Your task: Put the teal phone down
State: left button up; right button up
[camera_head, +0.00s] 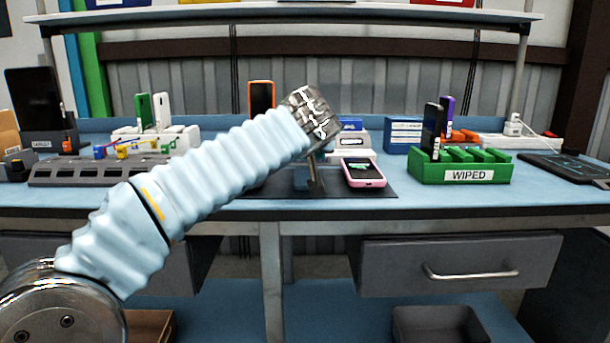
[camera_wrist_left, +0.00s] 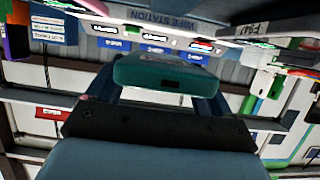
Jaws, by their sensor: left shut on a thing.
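My left gripper (camera_head: 312,172) is over the dark mat (camera_head: 385,188) in the middle of the bench, mostly hidden behind its own wrist. In the left wrist view the gripper (camera_wrist_left: 160,88) is shut on the teal phone (camera_wrist_left: 165,72), whose end with a dark port faces the camera. In the head view the phone is almost wholly hidden by the wrist, so I cannot tell whether it touches the mat. The wrist view shows "WIPE STATION" lettering beyond the phone. My right gripper is not in view.
A pink phone (camera_head: 363,173) lies on the mat just right of my gripper. A white rack (camera_head: 185,140) with green and white phones stands left. An orange phone (camera_head: 261,96) stands behind. A black pad (camera_head: 570,168) lies far right.

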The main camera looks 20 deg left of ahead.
aim_at(305, 179)
pick_arm(q)
notch_tip(305, 179, down, 5)
jog(key=shift+f+b, duration=0.1)
jog(key=shift+b, duration=0.6)
jog(key=shift+f, duration=0.1)
jog(key=o, duration=1.1)
